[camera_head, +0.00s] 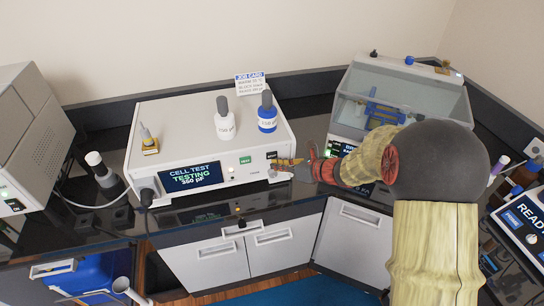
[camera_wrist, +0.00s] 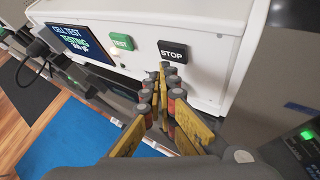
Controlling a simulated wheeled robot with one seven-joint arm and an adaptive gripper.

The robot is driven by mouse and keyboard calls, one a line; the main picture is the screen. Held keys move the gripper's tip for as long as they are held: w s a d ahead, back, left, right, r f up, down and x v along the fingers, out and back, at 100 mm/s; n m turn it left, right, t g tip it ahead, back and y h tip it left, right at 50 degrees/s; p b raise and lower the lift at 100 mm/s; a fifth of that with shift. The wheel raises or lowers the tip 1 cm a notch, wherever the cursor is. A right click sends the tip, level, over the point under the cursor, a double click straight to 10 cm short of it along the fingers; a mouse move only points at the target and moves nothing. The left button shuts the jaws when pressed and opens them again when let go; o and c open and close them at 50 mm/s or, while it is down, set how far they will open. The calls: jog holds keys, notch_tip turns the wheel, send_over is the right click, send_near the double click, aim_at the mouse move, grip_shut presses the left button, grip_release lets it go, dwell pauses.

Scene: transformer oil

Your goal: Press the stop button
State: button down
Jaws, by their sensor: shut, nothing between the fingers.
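The black stop button (camera_wrist: 173,51) is on the front panel of the white cell tester (camera_wrist: 205,20), right of the green test button (camera_wrist: 122,43). My gripper (camera_wrist: 164,68) is shut and empty, its fingertips just below the stop button in the wrist view. I cannot tell whether they touch the panel. In the head view the gripper (camera_head: 276,164) is at the tester's front right, close to the stop button (camera_head: 271,155), with the green test button (camera_head: 245,160) to its left. The tester's display (camera_head: 191,176) reads "CELL TEST TESTING" and a pF value.
A white bottle (camera_head: 225,123) and a blue bottle (camera_head: 267,116) stand on the tester. A job card (camera_head: 250,84) is behind them. A clear-lidded machine (camera_head: 400,95) stands to the right, near my arm. A cable runs from the tester's left front.

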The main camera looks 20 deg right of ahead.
jog(key=shift+w, duration=0.2)
jog(key=shift+w, duration=0.25)
jog(key=shift+w, duration=0.4)
dwell(0.7)
jog(key=shift+s, duration=0.8)
jog(key=shift+s, duration=0.1)
jog(key=shift+s, duration=2.45)
